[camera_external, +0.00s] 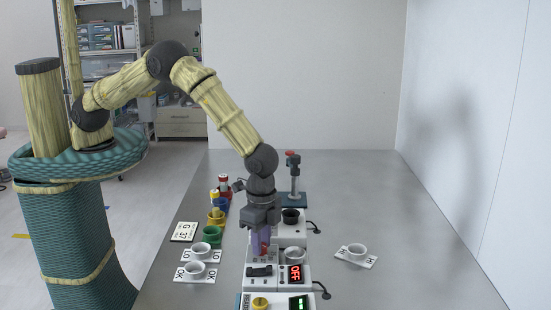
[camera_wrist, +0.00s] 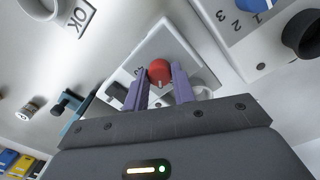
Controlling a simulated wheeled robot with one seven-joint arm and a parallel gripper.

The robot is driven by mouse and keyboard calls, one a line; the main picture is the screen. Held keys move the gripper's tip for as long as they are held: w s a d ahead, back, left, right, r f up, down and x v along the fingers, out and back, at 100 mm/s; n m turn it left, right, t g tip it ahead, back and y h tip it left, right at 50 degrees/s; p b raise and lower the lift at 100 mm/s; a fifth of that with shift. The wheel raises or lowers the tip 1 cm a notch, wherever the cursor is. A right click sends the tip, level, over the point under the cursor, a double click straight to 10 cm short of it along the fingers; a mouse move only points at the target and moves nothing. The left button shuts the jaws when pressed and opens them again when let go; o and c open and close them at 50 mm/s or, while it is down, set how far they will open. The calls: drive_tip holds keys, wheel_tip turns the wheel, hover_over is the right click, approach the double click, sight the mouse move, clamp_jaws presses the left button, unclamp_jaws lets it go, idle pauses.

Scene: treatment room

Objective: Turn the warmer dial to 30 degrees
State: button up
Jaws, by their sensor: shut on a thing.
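In the wrist view, the purple fingers of my gripper (camera_wrist: 160,77) are shut on a round red dial (camera_wrist: 159,70) on a white box top. The red dial (camera_external: 264,248) shows only partly between the fingers in the external view. Its pointer and the marks around it are mostly hidden, so its setting cannot be read. A white cup (camera_external: 295,255) stands close to the right of the fingers.
Behind is a white device with a black cup (camera_external: 290,216); a blue dial (camera_wrist: 252,3) shows in the wrist view. In front is a device with a yellow knob (camera_external: 260,303). White rings on cards (camera_external: 198,272) lie left. The table's right side is mostly clear.

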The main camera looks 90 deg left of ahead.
sight(263, 243)
drive_tip(key=o, duration=1)
wheel_tip(263, 243, up, 17)
drive_tip(key=b, duration=0.2)
drive_tip(key=shift+w+a+r+b, duration=0.15)
drive_tip(key=shift+a+r+b, duration=0.05)
drive_tip(key=shift+a+b, duration=0.1)
